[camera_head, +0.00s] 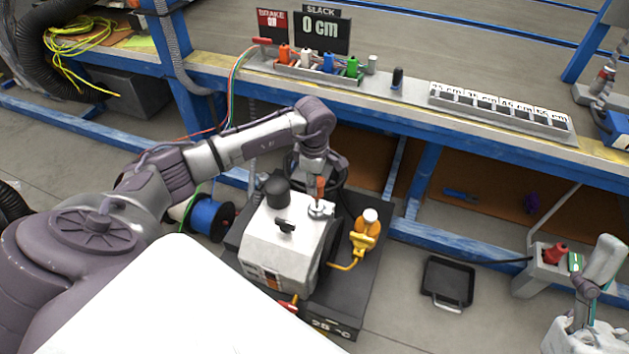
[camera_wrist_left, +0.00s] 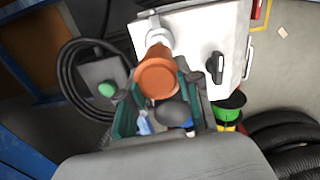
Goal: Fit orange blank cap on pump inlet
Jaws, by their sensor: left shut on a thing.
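The orange blank cap (camera_head: 320,187) is in my left gripper (camera_head: 319,178), which is shut on it above the white and grey pump (camera_head: 275,238). The pump inlet (camera_head: 321,210) is a pale round fitting on the pump's top right, directly below the cap. In the left wrist view the orange cap (camera_wrist_left: 158,77) is in the middle, and the pale inlet neck (camera_wrist_left: 154,36) shows just beyond it. Whether cap and inlet touch cannot be told. The gripper's fingers partly hide the cap in the head view.
A black-capped fitting (camera_head: 276,191) stands on the pump, left of the inlet. A yellow fitting (camera_head: 365,232) stands to its right. A black tray (camera_head: 447,283) lies on the floor. A blue-framed bench (camera_head: 400,106) with connectors runs behind.

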